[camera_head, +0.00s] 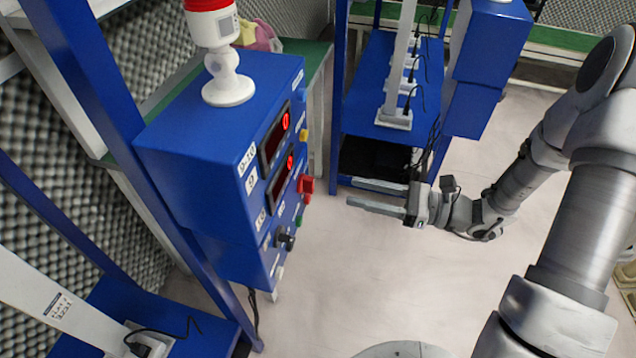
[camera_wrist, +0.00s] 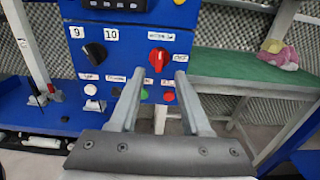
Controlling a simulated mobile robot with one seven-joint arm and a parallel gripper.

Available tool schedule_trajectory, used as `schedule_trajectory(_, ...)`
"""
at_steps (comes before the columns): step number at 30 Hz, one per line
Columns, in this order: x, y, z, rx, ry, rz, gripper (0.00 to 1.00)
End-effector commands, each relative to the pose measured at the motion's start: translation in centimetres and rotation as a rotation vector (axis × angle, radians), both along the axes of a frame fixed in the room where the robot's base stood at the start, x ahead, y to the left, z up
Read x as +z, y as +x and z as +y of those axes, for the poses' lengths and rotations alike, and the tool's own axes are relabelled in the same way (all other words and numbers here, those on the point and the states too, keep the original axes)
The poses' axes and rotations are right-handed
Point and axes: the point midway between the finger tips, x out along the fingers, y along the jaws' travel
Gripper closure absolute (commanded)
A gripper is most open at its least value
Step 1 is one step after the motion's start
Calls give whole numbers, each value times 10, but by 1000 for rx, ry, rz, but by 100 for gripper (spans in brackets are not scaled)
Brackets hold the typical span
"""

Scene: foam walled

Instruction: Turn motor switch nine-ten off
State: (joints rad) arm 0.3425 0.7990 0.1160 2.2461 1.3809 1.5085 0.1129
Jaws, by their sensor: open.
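The blue control box (camera_head: 215,150) stands at the left in the head view, its panel facing right. In the wrist view its panel (camera_wrist: 125,40) shows a black rotary knob (camera_wrist: 94,53) below labels 9 and 10. The black knob also shows low on the panel in the head view (camera_head: 286,239). A red rotary switch (camera_wrist: 158,58) sits right of it and juts out in the head view (camera_head: 305,187). My gripper (camera_wrist: 160,72) is open and empty; the red switch appears between its fingertips. In the head view my gripper (camera_head: 350,203) is apart from the panel, to its right.
A white-and-red device (camera_head: 225,60) stands on the box. Small green (camera_wrist: 143,94) and red (camera_wrist: 168,96) buttons sit below the red switch. A green-topped table (camera_wrist: 240,68) holds a yellow-pink item (camera_wrist: 280,50). A blue rack (camera_head: 375,80) stands behind. The floor between is clear.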

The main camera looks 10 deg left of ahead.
Motion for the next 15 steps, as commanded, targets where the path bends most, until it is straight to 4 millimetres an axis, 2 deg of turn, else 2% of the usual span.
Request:
schedule_trajectory(3, -1, 1, 28, 6, 1, 1, 52)
schedule_trajectory(9, -1, 4, 66, 5, 0, 1, 52)
schedule_trajectory(15, 0, 6, 87, 3, -1, 0, 52)
